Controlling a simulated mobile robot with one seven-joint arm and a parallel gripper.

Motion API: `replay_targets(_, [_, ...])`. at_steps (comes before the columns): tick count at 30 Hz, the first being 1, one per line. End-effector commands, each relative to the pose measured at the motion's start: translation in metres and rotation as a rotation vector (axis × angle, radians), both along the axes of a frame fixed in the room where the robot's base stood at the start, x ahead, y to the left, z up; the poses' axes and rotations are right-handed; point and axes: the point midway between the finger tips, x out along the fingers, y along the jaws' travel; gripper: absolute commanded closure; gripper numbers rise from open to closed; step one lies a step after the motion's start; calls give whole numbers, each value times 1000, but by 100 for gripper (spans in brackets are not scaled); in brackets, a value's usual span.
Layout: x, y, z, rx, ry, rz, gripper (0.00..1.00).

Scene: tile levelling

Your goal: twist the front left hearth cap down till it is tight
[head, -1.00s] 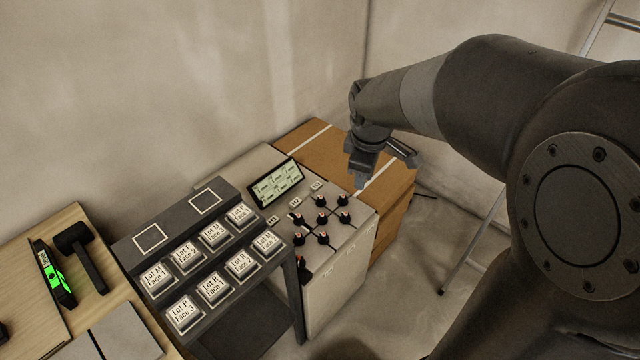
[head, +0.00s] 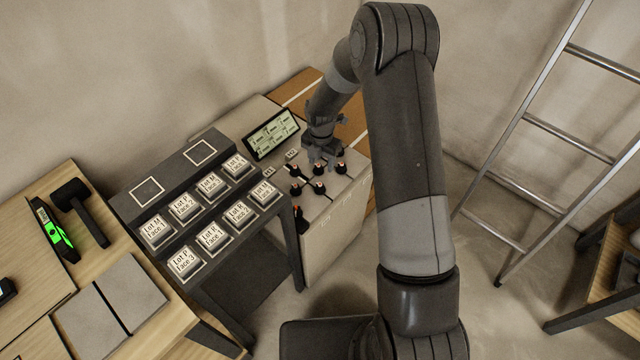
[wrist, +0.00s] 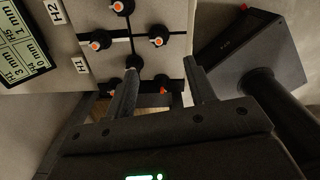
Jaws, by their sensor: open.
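The hearth is a pale slab (head: 335,212) with several black caps with orange tips, joined by dark gaps. One cap (head: 295,190) is at its left in the head view, with another cap (head: 319,188) beside it and one at the right (head: 341,169). I cannot tell for certain which is the front left one. My gripper (head: 323,158) is open above the far caps, hiding part of the slab. In the wrist view, the open fingers (wrist: 161,64) point at the slab.
A display (head: 271,134) stands behind the slab. A dark rack (head: 148,190) of labelled tiles is at the left, near a bench with a mallet (head: 80,210) and a green-lit level (head: 56,235). A cardboard box (head: 352,122) is behind; a ladder (head: 530,130) leans at right.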

Motion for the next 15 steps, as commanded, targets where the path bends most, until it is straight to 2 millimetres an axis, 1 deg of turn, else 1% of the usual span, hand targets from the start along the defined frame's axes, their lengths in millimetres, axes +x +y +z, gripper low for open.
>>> replay_targets(1, [0, 2, -8, 1, 6, 26, 50])
replay_targets(8, [0, 4, -27, 4, 13, 64, 50])
replay_targets(11, [0, 4, -41, 3, 15, 64, 50])
replay_targets(15, [0, 4, -68, 3, 15, 63, 50])
